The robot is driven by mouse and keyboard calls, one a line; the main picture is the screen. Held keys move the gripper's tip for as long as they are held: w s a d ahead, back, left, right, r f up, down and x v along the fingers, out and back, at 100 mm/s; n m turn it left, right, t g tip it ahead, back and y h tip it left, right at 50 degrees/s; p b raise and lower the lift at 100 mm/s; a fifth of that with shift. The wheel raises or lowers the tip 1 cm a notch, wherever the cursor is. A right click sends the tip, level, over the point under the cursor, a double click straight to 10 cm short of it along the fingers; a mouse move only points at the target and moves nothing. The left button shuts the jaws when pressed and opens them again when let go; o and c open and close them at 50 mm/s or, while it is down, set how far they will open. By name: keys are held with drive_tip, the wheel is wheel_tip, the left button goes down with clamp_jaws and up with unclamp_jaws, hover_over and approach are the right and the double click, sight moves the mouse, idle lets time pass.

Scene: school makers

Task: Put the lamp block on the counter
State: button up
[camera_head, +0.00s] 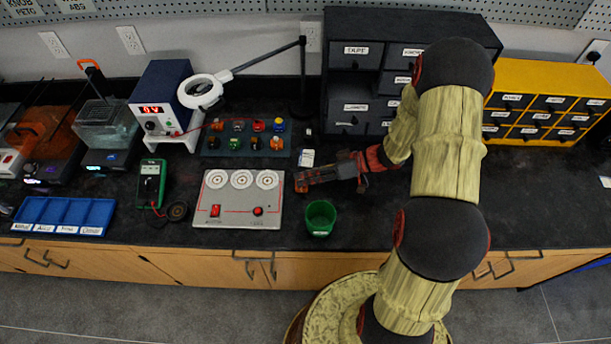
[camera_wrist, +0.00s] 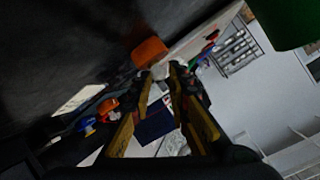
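My gripper (camera_head: 302,181) is low over the dark counter (camera_head: 370,225), pointing left, between the grey panel and the drawer cabinet. In the wrist view my gripper's yellow fingers (camera_wrist: 162,78) come close together around a small white part (camera_wrist: 161,70). An orange block (camera_wrist: 150,52) sits against this white part at the fingertips and looks like the lamp block. In the head view only a reddish-orange patch shows at the fingertips. The block's base is close to the dark counter surface; I cannot tell whether they touch.
A dark tray of several coloured blocks (camera_head: 208,150) lies behind left. A grey panel with three dials (camera_head: 225,205) lies left. A green cup (camera_head: 320,218) stands in front. A small white-labelled item (camera_head: 306,158) is just behind. The black drawer cabinet (camera_head: 355,90) stands behind; counter space is free at right.

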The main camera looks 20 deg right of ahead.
drive_tip(key=shift+o, duration=1.3)
drive_tip(key=shift+r, duration=0.1)
drive_tip(key=shift+r+p, duration=0.15)
drive_tip(key=shift+p, duration=0.15)
drive_tip(key=p+v, duration=0.2)
drive_tip(key=v, duration=1)
drive_tip(key=s+a+r+m+h, duration=0.2)
drive_tip(key=s+a+r+h, duration=0.2)
drive_tip(key=r, duration=0.4)
drive_tip(key=s+a+r+m+h, duration=0.2)
drive_tip(key=s+a+r+h, duration=0.2)
drive_tip(key=s+r, duration=0.3)
drive_tip(key=s+a+r+m+h, duration=0.2)
drive_tip(key=s+a+r+h, duration=0.2)
drive_tip(key=r, duration=0.7)
drive_tip(key=shift+s+t, duration=0.4)
drive_tip(key=shift+s, duration=0.55)
